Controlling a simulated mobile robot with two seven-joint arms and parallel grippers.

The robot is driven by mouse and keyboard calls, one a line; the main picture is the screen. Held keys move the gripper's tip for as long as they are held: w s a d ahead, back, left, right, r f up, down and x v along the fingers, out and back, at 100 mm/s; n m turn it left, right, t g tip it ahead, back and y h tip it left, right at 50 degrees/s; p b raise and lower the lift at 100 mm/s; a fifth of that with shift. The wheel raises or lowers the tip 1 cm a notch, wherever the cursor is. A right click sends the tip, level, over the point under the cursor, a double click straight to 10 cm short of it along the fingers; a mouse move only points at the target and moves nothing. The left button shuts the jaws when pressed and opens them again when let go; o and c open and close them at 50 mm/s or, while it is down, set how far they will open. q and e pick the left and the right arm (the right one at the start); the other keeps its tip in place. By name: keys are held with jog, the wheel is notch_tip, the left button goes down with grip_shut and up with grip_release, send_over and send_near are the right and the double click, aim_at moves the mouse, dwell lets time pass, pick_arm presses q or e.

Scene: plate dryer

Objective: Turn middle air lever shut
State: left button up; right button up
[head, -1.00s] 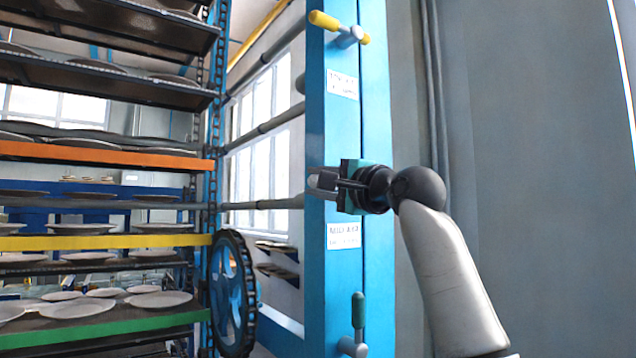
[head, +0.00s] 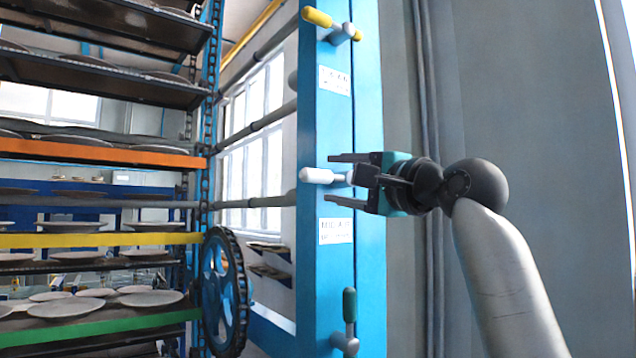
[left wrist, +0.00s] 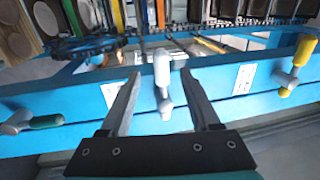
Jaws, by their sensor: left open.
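The middle air lever (head: 318,176) has a white handle on a grey stem on the blue post. In the head view the handle lies about level and points left. My left gripper (head: 329,178) is open, with one finger above and one below the lever. In the left wrist view the white handle (left wrist: 162,70) stands between the open fingers (left wrist: 160,77), with visible gaps on both sides. Its base is partly behind the gripper in the head view. My right gripper is not in view.
A yellow lever (head: 331,23) sits above and a green lever (head: 348,305) below on the same blue post (head: 312,270). White labels (head: 336,231) are on the post. A rack of plates (head: 100,240) and a blue wheel (head: 225,290) are at left.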

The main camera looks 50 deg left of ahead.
pick_arm(q)
jog(key=d+f, duration=0.1)
jog(key=d, duration=0.5)
jog(key=shift+s+d+b, duration=0.25)
jog(key=shift+d+b, duration=0.1)
jog(key=shift+d, duration=0.05)
